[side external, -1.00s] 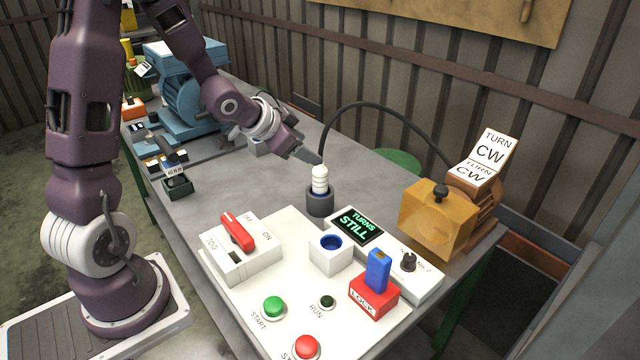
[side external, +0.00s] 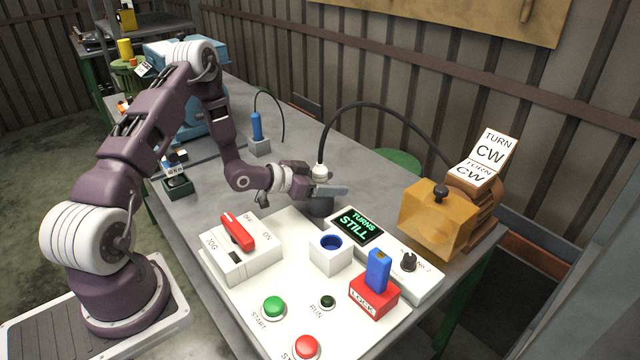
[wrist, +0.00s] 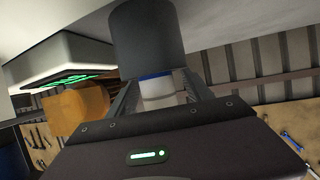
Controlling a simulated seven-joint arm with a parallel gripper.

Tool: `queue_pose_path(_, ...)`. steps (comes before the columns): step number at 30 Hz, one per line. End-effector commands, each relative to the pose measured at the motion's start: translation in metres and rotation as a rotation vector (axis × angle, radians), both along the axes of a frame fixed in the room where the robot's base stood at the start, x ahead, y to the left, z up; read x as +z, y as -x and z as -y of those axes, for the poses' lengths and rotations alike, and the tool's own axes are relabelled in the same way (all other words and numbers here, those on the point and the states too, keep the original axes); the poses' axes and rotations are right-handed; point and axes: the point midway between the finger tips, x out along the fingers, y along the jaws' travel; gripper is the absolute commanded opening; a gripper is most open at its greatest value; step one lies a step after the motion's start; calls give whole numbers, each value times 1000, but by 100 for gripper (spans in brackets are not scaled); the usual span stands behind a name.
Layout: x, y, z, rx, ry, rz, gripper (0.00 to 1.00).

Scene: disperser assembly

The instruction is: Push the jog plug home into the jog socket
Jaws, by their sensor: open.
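A white ribbed plug (side external: 320,172) with a black cable from its top stands upright in a dark round socket (side external: 321,206). My gripper (side external: 328,190) is low at this plug and hides much of it. In the wrist view my open fingers (wrist: 163,88) reach along both sides of the white plug (wrist: 158,96). A blue band shows where it meets the dark cylinder (wrist: 147,40). I cannot tell if the fingers touch it, or how deep it sits. No jog label shows on plug or socket.
A white box with an empty blue-rimmed hole (side external: 331,252) stands on the panel near the JOG switch box (side external: 238,250) and red LOCK block (side external: 374,295). A blue plug (side external: 256,126) stands in a grey block behind. The cable arches to the amber-covered machine (side external: 437,220).

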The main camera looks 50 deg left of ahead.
Motion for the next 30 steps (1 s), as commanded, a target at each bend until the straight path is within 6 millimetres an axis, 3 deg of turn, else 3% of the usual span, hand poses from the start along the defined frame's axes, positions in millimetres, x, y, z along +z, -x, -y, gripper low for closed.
queue_pose_path(3,0,0,0,0,0,0,59)
queue_pose_path(12,0,1,0,0,-1,-1,0)
queue_pose_path(23,4,0,0,0,-2,1,0)
queue_pose_path(30,44,0,-1,-1,-5,5,0)
